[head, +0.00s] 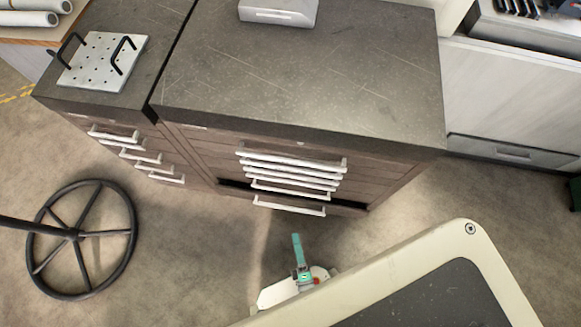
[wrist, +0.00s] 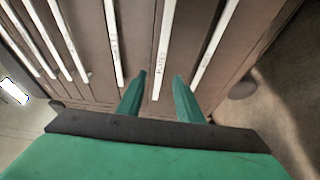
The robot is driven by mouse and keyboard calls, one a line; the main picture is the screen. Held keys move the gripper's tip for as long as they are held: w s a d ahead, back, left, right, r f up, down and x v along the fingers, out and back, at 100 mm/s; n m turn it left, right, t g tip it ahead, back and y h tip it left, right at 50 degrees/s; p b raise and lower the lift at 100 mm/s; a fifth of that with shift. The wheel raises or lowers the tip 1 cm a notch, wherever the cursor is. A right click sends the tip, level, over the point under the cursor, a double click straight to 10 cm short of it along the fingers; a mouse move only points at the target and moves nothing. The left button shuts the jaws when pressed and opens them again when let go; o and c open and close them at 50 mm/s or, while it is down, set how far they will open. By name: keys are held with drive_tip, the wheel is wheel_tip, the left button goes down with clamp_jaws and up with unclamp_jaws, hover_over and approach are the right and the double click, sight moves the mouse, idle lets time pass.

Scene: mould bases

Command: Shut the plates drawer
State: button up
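A wide brown cabinet (head: 210,155) with a dark top holds a stack of drawers with long white handles. Its lowest visible drawer (head: 290,206) stands out a little, with a dark gap above its front. I cannot read the handle labels, so I cannot tell which drawer is the plates drawer. My teal gripper (head: 296,238) is in front of and below that handle in the head view. In the wrist view my gripper (wrist: 161,76) has its two fingers apart, pointing at the drawer fronts. A labelled white handle (wrist: 164,50) shows between them; contact cannot be told.
A narrower cabinet (head: 140,105) on the left carries a perforated plate (head: 103,60) with black handles. A dark handwheel (head: 128,225) stands at the left. A grey box (head: 278,12) sits on the wide cabinet. Open floor (head: 400,210) lies to its front right.

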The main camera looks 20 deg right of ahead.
drive_tip(key=w+d, duration=0.2)
drive_tip(key=w, duration=0.8)
drive_tip(key=shift+w, duration=0.3)
drive_tip(key=shift+d+f, duration=0.1)
clamp_jaws()
